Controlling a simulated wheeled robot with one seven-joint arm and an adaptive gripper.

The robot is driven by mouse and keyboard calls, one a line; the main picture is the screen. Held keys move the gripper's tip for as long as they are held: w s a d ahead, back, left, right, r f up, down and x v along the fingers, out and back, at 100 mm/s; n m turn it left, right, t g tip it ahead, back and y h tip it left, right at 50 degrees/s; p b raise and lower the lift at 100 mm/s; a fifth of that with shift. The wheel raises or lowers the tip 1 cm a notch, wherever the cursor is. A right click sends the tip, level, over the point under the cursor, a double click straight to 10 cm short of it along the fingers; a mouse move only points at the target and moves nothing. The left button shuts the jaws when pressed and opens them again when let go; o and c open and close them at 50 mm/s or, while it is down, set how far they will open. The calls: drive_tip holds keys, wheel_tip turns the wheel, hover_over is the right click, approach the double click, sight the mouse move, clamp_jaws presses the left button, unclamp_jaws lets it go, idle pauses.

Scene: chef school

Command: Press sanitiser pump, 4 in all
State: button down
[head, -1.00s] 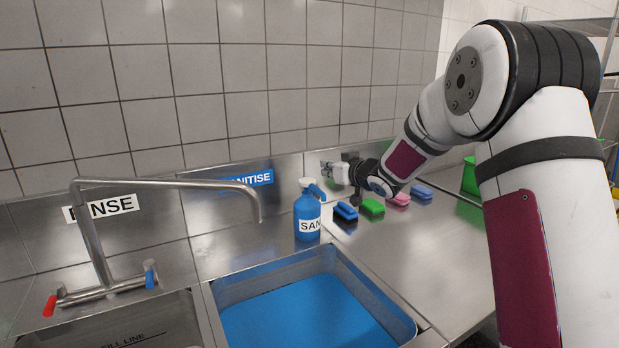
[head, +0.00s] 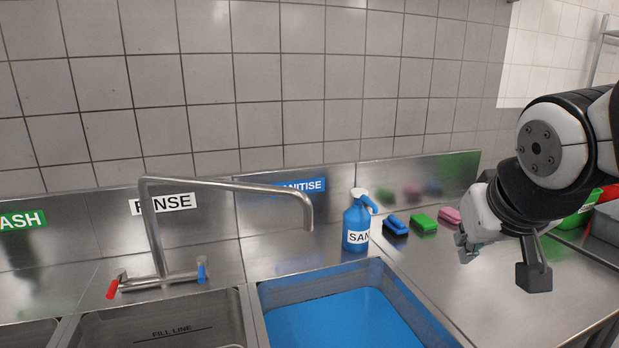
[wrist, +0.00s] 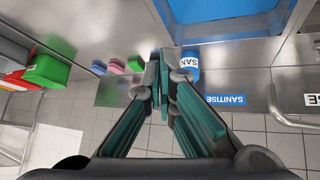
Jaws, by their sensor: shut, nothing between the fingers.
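The sanitiser bottle (head: 356,228) is blue with a white and blue pump head (head: 362,196) and a label reading "SAN". It stands upright on the steel counter behind the blue-filled sink.
Several sponges, including a blue one (head: 395,225) and a green one (head: 424,223), lie right of the bottle. A tap (head: 230,186) arches over the rinse sink at left. The sanitise sink (head: 335,318) is in front. A green container (head: 580,222) stands at right.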

drive_tip(key=s+a+f+g, duration=0.1)
drive_tip(key=s+f, duration=0.1)
drive_tip(key=s, duration=0.5)
drive_tip(key=s+a+f+g+y, duration=0.1)
drive_tip(key=s+a+f, duration=0.1)
drive_tip(key=s, duration=0.5)
drive_tip(key=shift+a+f+g+y, duration=0.15)
drive_tip(key=shift+f+g+y, duration=0.15)
drive_tip(key=shift+g, duration=0.1)
drive_tip(key=w+d+r+t+h, duration=0.1)
drive_tip(key=w+r+t, duration=0.1)
drive_tip(key=w, duration=0.7)
drive_tip(key=w+d+r+t, duration=0.2)
drive_tip(key=w, duration=0.7)
drive_tip(key=w+d+r+t+h, duration=0.1)
drive_tip(key=w+r, duration=0.2)
drive_tip(key=w, duration=0.7)
drive_tip(key=w+a+f+n+t+y, duration=0.1)
drive_tip(key=w+f+y, duration=0.1)
drive_tip(key=w, duration=0.6)
drive_tip(key=w+a+f+n+t+y+b, duration=0.1)
drive_tip(key=w+f+t+y, duration=0.1)
drive_tip(key=w, duration=0.6)
drive_tip(key=w+a+f+n+t+y, duration=0.1)
drive_tip(key=w+f+n+y, duration=0.1)
drive_tip(key=w, duration=0.6)
drive_tip(key=shift+w+a+t+y, duration=0.15)
drive_tip(key=shift+a+t+y, duration=0.15)
drive_tip(key=shift+a, duration=0.1)
